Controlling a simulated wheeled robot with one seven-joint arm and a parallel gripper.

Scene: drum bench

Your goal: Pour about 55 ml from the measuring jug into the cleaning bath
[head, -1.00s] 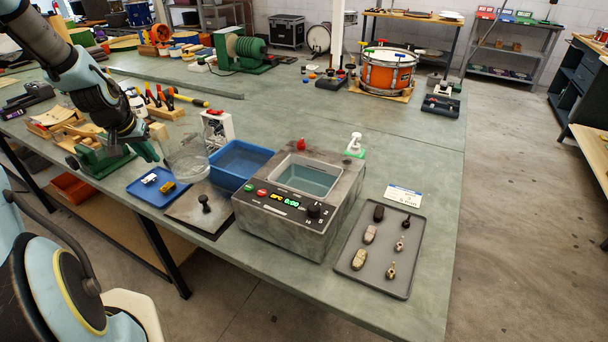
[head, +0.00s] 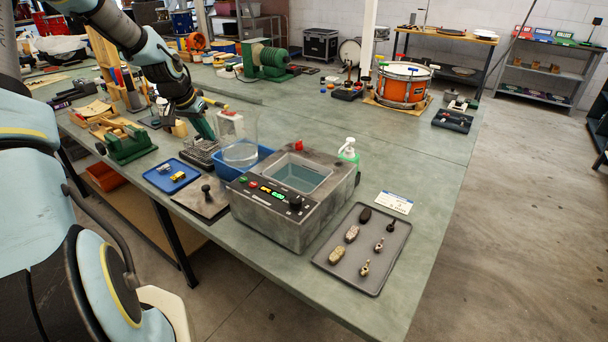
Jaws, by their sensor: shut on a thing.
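The measuring jug (head: 240,141) is clear and nearly upright, with liquid low inside. It is raised over the blue tub, left of the cleaning bath. My gripper (head: 214,132) is shut on the jug at its left side; the fingertips are hard to make out. The cleaning bath (head: 275,213) is a grey metal box with a lit front panel and an open basin (head: 299,177) holding bluish liquid. The jug is apart from the basin.
A blue tub (head: 262,153) stands behind the bath's left side. A lid with a black knob (head: 207,190) and a blue tray (head: 173,182) lie left. A pump bottle (head: 348,151) stands behind the bath. A grey parts tray (head: 345,273) lies right.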

